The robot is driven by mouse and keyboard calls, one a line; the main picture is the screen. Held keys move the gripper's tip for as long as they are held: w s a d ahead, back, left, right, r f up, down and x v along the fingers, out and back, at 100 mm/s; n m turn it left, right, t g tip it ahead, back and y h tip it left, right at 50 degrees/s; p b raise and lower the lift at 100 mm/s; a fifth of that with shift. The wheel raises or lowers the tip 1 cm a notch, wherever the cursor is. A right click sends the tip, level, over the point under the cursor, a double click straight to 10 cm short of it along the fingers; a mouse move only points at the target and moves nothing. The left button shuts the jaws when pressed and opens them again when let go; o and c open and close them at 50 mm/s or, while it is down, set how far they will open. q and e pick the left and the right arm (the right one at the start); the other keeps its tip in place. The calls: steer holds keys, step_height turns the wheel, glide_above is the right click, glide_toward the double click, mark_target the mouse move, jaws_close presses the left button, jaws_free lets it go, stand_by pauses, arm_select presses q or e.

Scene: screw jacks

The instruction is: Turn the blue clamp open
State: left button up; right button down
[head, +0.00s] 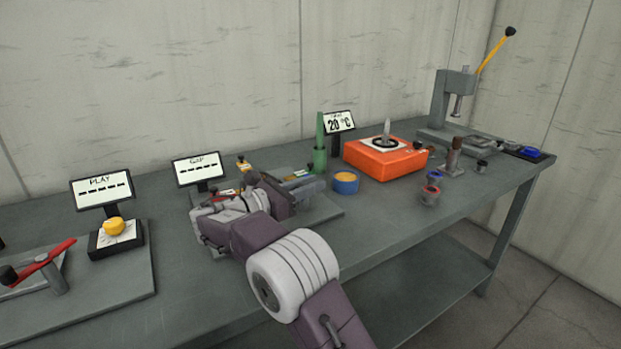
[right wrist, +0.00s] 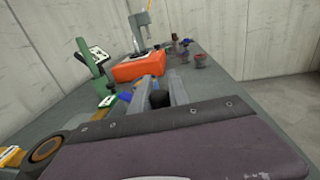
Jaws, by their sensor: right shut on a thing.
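My right gripper (head: 298,188) reaches over the bench beside the GAP display. In the right wrist view its two grey fingers (right wrist: 162,92) stand on either side of a dark rounded knob (right wrist: 158,99), shut on it. What the knob belongs to is mostly hidden by my gripper, and I cannot make out a blue clamp for certain. A blue ring with a yellow-orange inside (head: 346,182) stands just right of the gripper, apart from it. A small blue patch (right wrist: 125,97) shows left of the fingers in the wrist view. My left gripper is not in view.
A green post (head: 320,145) and an orange box (head: 385,157) stand behind and right of the gripper. The GAP display (head: 198,168) is at its left. A yellow knob (head: 114,226) and a red lever (head: 42,262) are farther left. The front right bench top is fairly clear.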

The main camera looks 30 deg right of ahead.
steer(key=c, duration=1.3)
jaws_free()
steer(key=shift+d, duration=0.1)
steer(key=shift+o, duration=0.2)
steer(key=a+p, duration=0.1)
steer(key=a, duration=0.2)
steer(key=s+a+p, duration=0.1)
steer(key=a, duration=0.1)
steer(key=a+p, duration=0.1)
steer(key=a, duration=0.2)
steer(key=shift+s+a+r, duration=0.1)
steer(key=shift+s+a, duration=0.2)
steer(key=shift+a, duration=0.2)
